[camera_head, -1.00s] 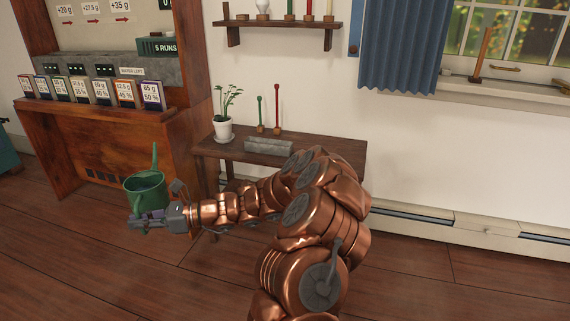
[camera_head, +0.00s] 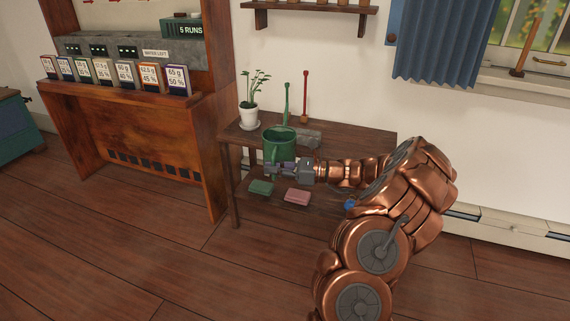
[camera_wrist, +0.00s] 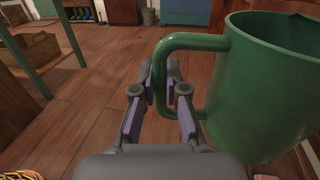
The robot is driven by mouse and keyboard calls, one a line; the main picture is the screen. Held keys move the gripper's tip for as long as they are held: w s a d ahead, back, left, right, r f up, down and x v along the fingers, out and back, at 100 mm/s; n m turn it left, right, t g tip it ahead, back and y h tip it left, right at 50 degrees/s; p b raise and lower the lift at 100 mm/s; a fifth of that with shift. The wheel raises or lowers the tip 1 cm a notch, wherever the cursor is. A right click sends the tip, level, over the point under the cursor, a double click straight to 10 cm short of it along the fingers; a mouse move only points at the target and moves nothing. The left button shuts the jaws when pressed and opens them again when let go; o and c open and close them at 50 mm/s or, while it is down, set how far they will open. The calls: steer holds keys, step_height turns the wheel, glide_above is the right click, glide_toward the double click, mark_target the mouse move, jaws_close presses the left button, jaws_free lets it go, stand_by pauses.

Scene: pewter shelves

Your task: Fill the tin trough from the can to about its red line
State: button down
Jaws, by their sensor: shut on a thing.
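The green can (camera_head: 277,150) is held upright in front of the small wooden table. In the wrist view its body (camera_wrist: 262,85) fills the right side, and its handle (camera_wrist: 165,58) passes between my fingers. My gripper (camera_head: 284,168) is shut on that handle; the fingers also show in the wrist view (camera_wrist: 160,85). The can's contents are not clear.
On the table (camera_head: 350,146) stand a potted plant (camera_head: 249,112), a green-topped rod (camera_head: 287,95) and a red-topped rod (camera_head: 305,95). Green (camera_head: 261,187) and pink (camera_head: 298,196) items lie lower down. A wooden stand (camera_head: 150,130) is at left. The front floor is clear.

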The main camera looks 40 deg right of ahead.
steer(key=s+d+m+p, duration=0.1)
steer(key=p, duration=0.1)
steer(key=s+d+r+m+p, duration=0.1)
steer(key=m+p, duration=0.1)
steer(key=shift+s+d+r+p, duration=0.15)
steer(key=shift+s+d+p, duration=0.05)
steer(key=shift+p, duration=0.2)
steer(key=shift+r+m+p, duration=0.25)
steer(key=shift+m+p, duration=0.05)
steer(key=shift+p, duration=0.95)
steer(key=shift+d+r+m+p, duration=0.1)
steer(key=shift+r+m+p, duration=0.7)
steer(key=shift+r+p, duration=2.1)
stand_by(3.1)
